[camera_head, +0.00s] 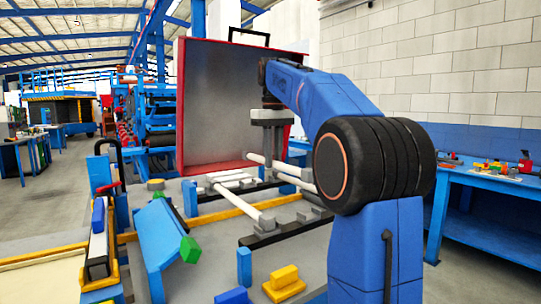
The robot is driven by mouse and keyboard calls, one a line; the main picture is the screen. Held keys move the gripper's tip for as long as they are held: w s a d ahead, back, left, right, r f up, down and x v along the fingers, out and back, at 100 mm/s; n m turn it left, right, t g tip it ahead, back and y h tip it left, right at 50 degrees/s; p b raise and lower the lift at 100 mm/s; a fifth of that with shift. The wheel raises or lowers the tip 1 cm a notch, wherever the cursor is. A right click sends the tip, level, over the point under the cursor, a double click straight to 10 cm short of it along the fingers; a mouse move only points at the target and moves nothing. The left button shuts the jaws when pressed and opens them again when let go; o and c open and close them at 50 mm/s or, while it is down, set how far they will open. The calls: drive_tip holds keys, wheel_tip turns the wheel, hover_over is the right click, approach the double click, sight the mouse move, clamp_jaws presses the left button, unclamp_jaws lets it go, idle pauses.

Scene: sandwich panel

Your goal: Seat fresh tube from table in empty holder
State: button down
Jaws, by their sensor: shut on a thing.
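My gripper (270,150) points down in front of the grey panel. It is shut on a white tube (291,178), which slants from upper left to lower right under the fingers. Some of the tube is hidden by the fingers and my arm. Below it, another white tube (240,204) slants down to a grey end piece. Black bars with grey blocks (284,233) stand on the grey table (205,250) and look like holders. Which holder is empty, I cannot tell.
A red-framed grey panel (215,105) stands upright behind the gripper. A blue angled trough (165,238) with a green end, yellow blocks (284,283) and a blue block (244,266) are at the front. A blue side table (492,181) stands at right.

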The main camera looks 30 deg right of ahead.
wheel_tip(320, 180, down, 8)
drive_tip(key=shift+f, duration=0.15)
idle(0.7)
drive_tip(key=shift+s, duration=0.15)
idle(0.7)
drive_tip(key=shift+f, duration=0.35)
idle(0.6)
drive_tip(key=c, duration=1.5)
unclamp_jaws()
drive_tip(key=shift+c, duration=0.2)
